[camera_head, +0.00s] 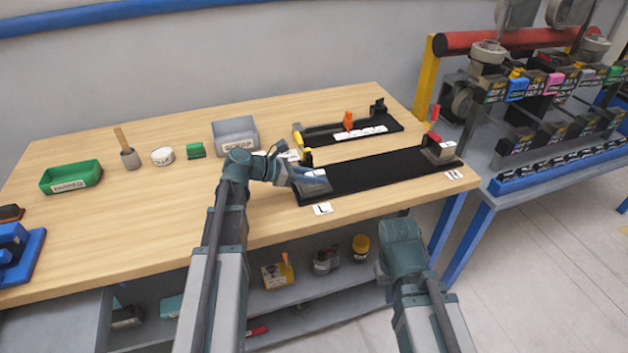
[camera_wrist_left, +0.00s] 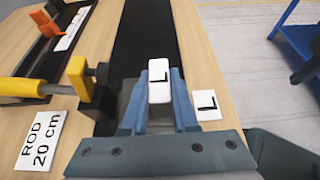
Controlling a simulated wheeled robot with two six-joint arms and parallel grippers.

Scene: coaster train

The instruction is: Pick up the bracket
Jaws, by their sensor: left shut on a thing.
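A grey bracket (camera_head: 318,186) stands at the left end of the long black base (camera_head: 375,173). In the left wrist view the bracket's top with a white "L" label (camera_wrist_left: 160,88) sits between my fingers. My left gripper (camera_head: 308,177) is shut on this bracket, and it also shows in the left wrist view (camera_wrist_left: 160,112). The fingers hide much of the bracket, and I cannot tell whether it is off the base. A similar grey bracket (camera_head: 440,150) with a red part is at the right end. My right arm shows at the lower right, but its gripper is not visible.
A yellow-ended rod fixture (camera_wrist_left: 75,75) stands close beside the gripper. A second black fixture (camera_head: 380,128) with an orange clamp (camera_head: 348,121) lies behind. A grey scrap bin (camera_head: 235,136) and green tray (camera_head: 72,178) stand left. The wooden table (camera_head: 140,228) is clear at front left.

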